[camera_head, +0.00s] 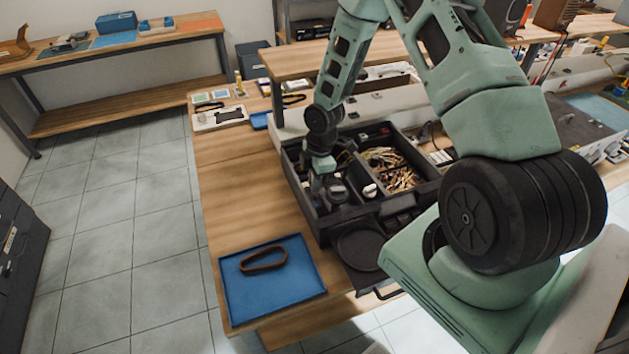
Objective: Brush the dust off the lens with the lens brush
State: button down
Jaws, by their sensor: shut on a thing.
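My gripper (321,182) points down into the left part of a dark compartment case (330,222) on the wooden bench. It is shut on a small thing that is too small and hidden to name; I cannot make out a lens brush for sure. A dark round thing, perhaps the lens (338,193), sits in the case just right of and below the fingers. A small white-topped piece (370,190) lies to its right. Dust on the lens cannot be made out at this size.
A blue mat (300,288) with a dark brown loop (263,259) lies at the bench's near left. A compartment of tangled tan pieces (394,170) is right of my gripper. A round dark pad (360,248) sits at the case's front. Bare wood (235,185) lies left.

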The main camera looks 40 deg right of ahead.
jog(key=shift+r+p, duration=4)
jog(key=shift+r, duration=1.3)
jog(key=shift+s+f, duration=0.1)
